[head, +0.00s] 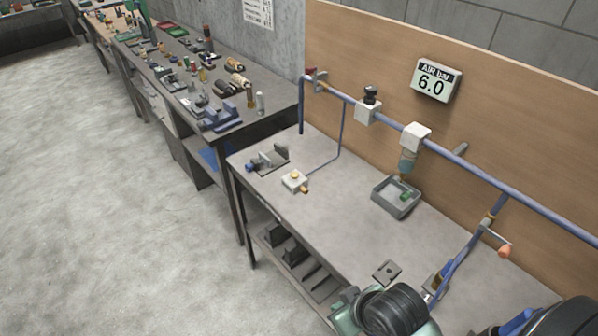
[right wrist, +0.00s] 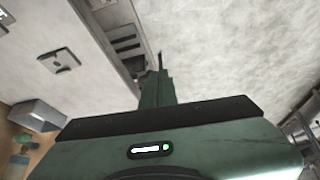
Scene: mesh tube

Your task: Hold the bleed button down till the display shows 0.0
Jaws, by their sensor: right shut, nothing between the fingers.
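The display (head: 436,80) on the wooden backboard reads "AIR bar 6.0". My right gripper (head: 345,298) is low in the head view, at the bench's front edge, well apart from the button. In the right wrist view its green fingers (right wrist: 159,68) are shut and empty. The button cannot be made out in that view. My left gripper is not in view.
A blue pipe (head: 345,94) with valves runs along the backboard. A grey tray (head: 397,198) sits below a filter (head: 409,157). A flat plate (head: 387,271) lies near my gripper. The bench middle is clear.

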